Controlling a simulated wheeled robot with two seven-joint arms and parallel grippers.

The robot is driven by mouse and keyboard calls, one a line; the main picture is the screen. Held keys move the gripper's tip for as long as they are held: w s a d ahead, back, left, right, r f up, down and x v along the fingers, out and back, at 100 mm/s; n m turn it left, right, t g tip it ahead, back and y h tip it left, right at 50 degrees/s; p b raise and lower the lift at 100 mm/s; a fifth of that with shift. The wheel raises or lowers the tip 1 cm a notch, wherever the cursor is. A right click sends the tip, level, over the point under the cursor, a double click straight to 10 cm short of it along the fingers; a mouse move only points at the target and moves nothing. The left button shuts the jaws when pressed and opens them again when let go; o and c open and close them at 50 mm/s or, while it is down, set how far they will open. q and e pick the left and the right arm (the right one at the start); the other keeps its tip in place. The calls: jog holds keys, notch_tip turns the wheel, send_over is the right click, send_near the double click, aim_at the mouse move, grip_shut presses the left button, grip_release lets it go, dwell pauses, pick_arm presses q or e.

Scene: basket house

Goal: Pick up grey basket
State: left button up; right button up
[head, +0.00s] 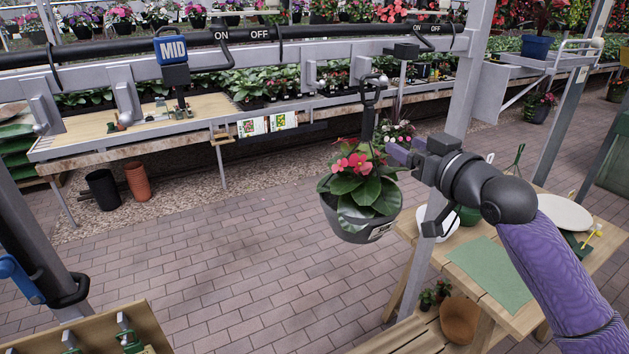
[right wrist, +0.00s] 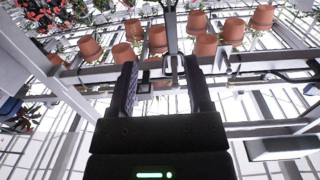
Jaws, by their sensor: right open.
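The grey basket (head: 378,232) hangs in the middle of the head view. It holds a leafy plant with pink-red flowers (head: 358,164). Its dark hanger (head: 369,112) runs up to a hook on the overhead rail. My right gripper (head: 402,151) is beside the plant and hanger, on their right, above the basket rim. In the right wrist view its two fingers (right wrist: 163,82) stand apart with nothing clamped between them. A dark upright strip shows beyond the fingertips there; I cannot tell whether it is the hanger. My left gripper is not in view.
A wooden table (head: 560,190) with a green mat (head: 490,272) and a white plate (head: 564,211) stands at the right. A grey post (head: 467,85) rises behind my right arm. A plant bench (head: 190,118) lines the back. The brick floor (head: 215,265) is clear.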

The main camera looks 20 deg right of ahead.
aim_at(371, 121)
jog(key=shift+y, duration=0.3)
jog(key=w+p, duration=0.1)
jog(key=w, duration=0.2)
jog(key=w+a+r+p, duration=0.1)
jog(key=w, duration=0.2)
jog(key=w+a+p, duration=0.1)
jog(key=w, duration=0.2)
jog(key=shift+r, duration=0.35)
jog(key=shift+w+f, duration=0.1)
jog(key=shift+w, duration=0.35)
jog(key=shift+s, duration=0.1)
jog(key=shift+c, duration=0.7)
jog(key=c, duration=0.7)
grip_shut()
